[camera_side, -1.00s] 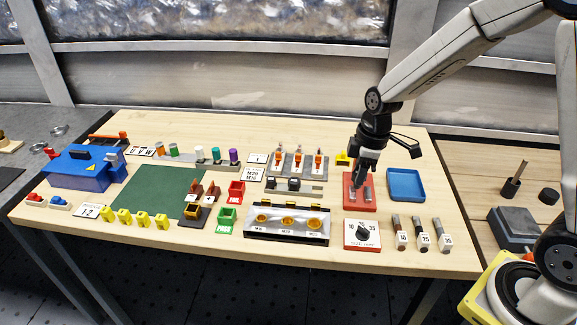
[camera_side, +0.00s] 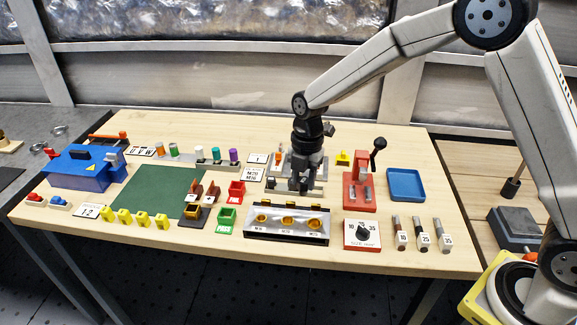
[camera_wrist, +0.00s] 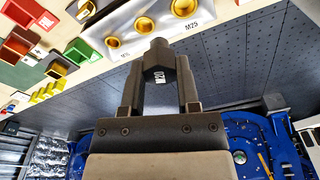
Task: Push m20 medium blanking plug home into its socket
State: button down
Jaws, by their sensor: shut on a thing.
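My gripper (camera_wrist: 158,78) is shut on a dark grey plug (camera_wrist: 157,58) marked M20, held between the fingertips in the wrist view. In the side view my gripper (camera_side: 302,188) points down over the small plug rack, behind the socket plate; the plug itself cannot be made out there. The socket plate (camera_side: 253,235) is a light block with three brass-coloured sockets in a row. The middle socket (camera_side: 288,219) looks open and apart from my gripper; it also shows in the wrist view (camera_wrist: 145,25). Whether the plug is clear of the rack cannot be told.
A red press (camera_side: 360,205) with a raised black lever stands right of my gripper. Orange-topped tools (camera_side: 279,158) stand in a rack behind it. The blue tray (camera_side: 406,186) looks empty.

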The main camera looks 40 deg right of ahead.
jog(key=a+n, duration=0.1)
jog(key=w+a+n, duration=0.1)
jog(key=a+n, duration=0.1)
jog(key=n, duration=0.1)
jog(key=shift+w+a+f, duration=0.15)
jog(key=shift+a+f, duration=0.2)
jog(key=shift+f, duration=0.05)
jog(key=shift+f, duration=0.25)
jog(key=shift+f, duration=2.6)
jog(key=shift+f, duration=1.6)
jog(key=shift+c, duration=1.2)
grip_release()
notch_tip(320, 180, up, 8)
jog(key=shift+w+d, duration=0.35)
jog(key=shift+d, duration=0.05)
jog(key=shift+f, duration=0.1)
